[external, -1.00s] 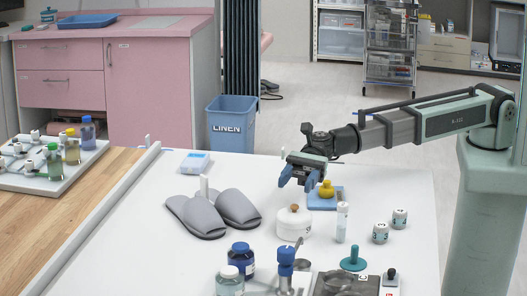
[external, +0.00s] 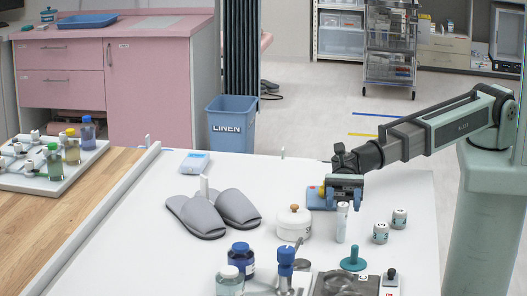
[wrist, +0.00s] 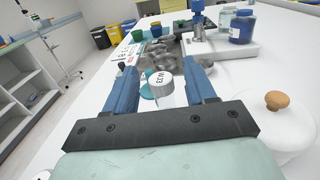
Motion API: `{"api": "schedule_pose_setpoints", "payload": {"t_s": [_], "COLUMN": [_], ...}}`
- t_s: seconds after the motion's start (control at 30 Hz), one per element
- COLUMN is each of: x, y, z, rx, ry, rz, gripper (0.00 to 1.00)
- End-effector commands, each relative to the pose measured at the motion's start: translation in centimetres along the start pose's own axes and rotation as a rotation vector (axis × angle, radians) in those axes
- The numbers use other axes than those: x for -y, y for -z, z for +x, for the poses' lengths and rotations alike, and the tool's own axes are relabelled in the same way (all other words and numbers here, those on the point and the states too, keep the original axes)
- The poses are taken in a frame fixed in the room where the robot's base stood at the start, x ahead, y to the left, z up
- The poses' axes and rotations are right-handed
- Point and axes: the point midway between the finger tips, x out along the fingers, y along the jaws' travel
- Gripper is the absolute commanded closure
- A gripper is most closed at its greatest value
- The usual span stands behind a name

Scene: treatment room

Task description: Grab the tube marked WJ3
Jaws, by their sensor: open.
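The tube marked WJ3 (external: 342,224) stands upright on the white table, a slim white tube. In the wrist view its round white top (wrist: 162,79) shows the letters WJ3 and appears between my two blue fingers. My gripper (external: 343,204) is open and points down at the top of the tube. In the wrist view the fingers of my gripper (wrist: 166,78) lie on either side of it with gaps. I cannot tell how far the fingertips reach down beside the tube.
A white lidded pot (external: 293,226) with a wooden knob stands close left of the tube. Two small white jars (external: 380,232) stand to the right. A teal-knobbed object (external: 353,259) is in front. Grey slippers (external: 236,209) lie farther left.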

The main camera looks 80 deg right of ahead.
Motion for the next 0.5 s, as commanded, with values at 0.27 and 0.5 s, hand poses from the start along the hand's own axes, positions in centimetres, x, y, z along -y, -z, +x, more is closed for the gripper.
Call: {"api": "schedule_pose_setpoints", "payload": {"t_s": [0.27, 0.5], "x": [0.1, 0.0], "y": [3.5, 3.3], "z": [0.5, 3.0], "rx": [0.0, 0.0], "ry": [-0.001, 0.0], "rz": [0.001, 0.0], "gripper": [0.45, 0.45]}}
